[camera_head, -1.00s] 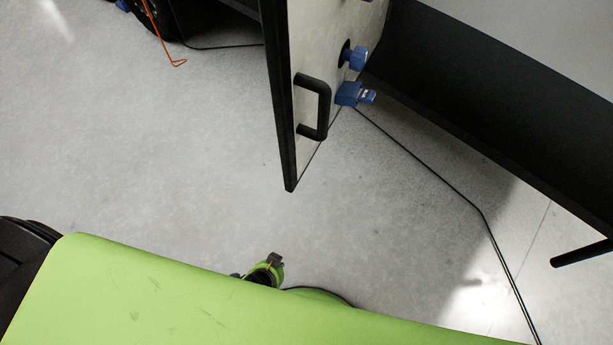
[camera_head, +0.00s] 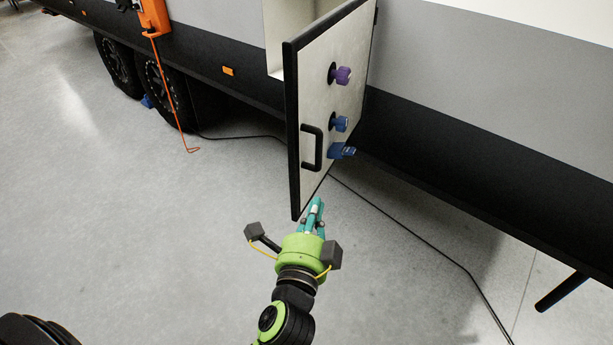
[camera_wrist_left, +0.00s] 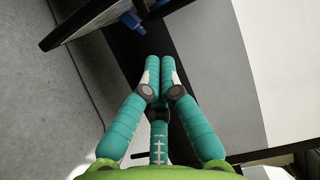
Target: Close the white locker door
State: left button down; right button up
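The white locker door (camera_head: 318,90) stands swung open from the side of the caravan, with a dark frame and a black handle (camera_head: 312,147) near its outer edge. A purple knob (camera_head: 342,75) and blue fittings show on its face. The door's dark edge also shows at the upper left of the left wrist view (camera_wrist_left: 75,28). My left gripper (camera_head: 316,206) is just below the door's lower edge in the head view; I cannot tell if it touches. In the left wrist view its teal fingers (camera_wrist_left: 160,66) are together and empty. My right gripper is not in view.
The caravan's grey side and black lower skirt (camera_head: 450,145) run along the right. Wheels (camera_head: 165,90) and an orange box with an orange cord (camera_head: 155,14) are at the upper left. A black cable (camera_head: 420,235) crosses the floor. The floor at left is clear.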

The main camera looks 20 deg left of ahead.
aim_at(304, 175)
pick_arm(q)
jog(key=w+a+p, duration=0.4)
jog(key=w+a, duration=0.1)
jog(key=w, duration=0.3)
jog(key=shift+w+a, duration=0.1)
jog(key=shift+w, duration=0.1)
